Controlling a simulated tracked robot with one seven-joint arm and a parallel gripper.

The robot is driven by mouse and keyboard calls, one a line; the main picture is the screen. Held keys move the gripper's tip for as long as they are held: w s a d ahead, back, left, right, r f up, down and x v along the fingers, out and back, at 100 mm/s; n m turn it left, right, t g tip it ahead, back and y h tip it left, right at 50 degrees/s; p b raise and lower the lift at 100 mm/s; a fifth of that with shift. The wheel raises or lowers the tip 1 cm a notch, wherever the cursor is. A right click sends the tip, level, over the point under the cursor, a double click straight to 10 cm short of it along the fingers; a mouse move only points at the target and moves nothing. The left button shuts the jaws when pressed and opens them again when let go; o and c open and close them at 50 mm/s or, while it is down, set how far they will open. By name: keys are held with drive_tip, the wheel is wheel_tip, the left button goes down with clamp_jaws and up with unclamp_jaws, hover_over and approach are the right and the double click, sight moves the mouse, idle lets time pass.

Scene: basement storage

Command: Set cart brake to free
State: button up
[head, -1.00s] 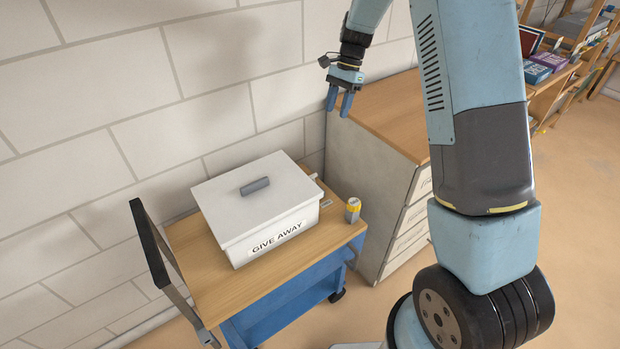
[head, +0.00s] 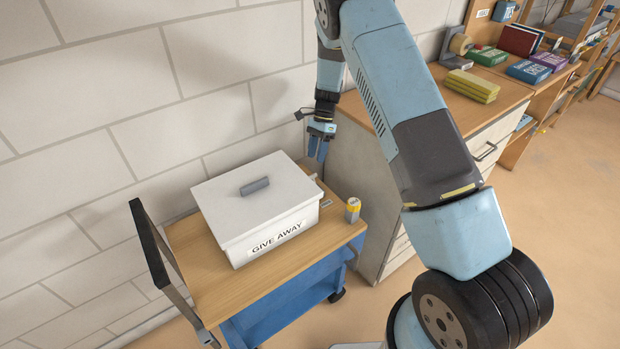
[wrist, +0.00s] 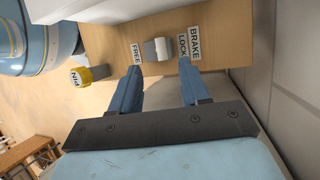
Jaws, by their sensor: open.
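The cart (head: 210,285) has a wooden top and blue body. In the wrist view, a small grey-and-white brake knob (wrist: 155,50) stands on the wooden top between a FREE label (wrist: 136,54) and a BRAKE LOCK label (wrist: 190,45). I cannot tell from its place which setting it is in. My gripper (head: 317,158) is open and empty, pointing down above the cart's wall-side right corner. In the wrist view my gripper's fingers (wrist: 160,67) are spread either side of the knob's line, apart from it. In the head view the knob is hard to make out.
A white lidded GIVE AWAY box (head: 265,215) fills much of the cart top. A drawer cabinet (head: 365,170) stands right of the cart; the block wall is behind.

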sight(313, 175)
drive_tip(key=x, duration=0.9)
drive_tip(key=shift+f, duration=0.2)
